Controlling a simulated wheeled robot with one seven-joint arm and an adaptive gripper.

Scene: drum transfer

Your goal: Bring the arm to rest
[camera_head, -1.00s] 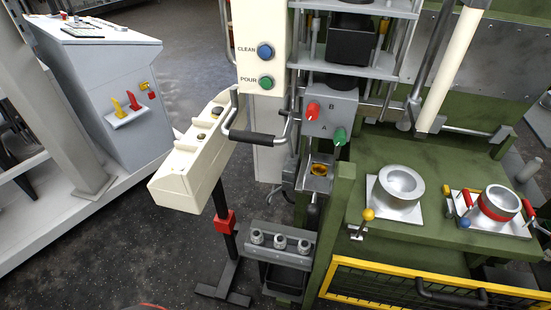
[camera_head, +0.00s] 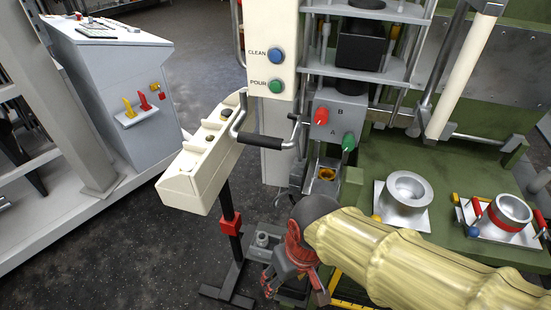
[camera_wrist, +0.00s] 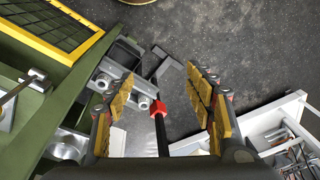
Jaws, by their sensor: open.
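My gripper (camera_head: 291,268) shows at the lower middle of the head view, at the end of my arm, which comes in from the lower right in a yellowish cover. In the wrist view my gripper (camera_wrist: 165,112) has its two padded fingers wide apart with nothing between them. It is over the area of the small grey fitting rack (camera_head: 262,240), which it partly hides in the head view. The rack and its fittings (camera_wrist: 112,78) show left of centre in the wrist view, below the fingers.
A cream box on a stand (camera_head: 205,160) with a black-gripped handle is left of my gripper. A green bench (camera_head: 455,170) carries two metal cups on plates. A yellow-framed mesh guard (camera_wrist: 48,22) is close by. Dark floor (camera_head: 120,245) is clear at left.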

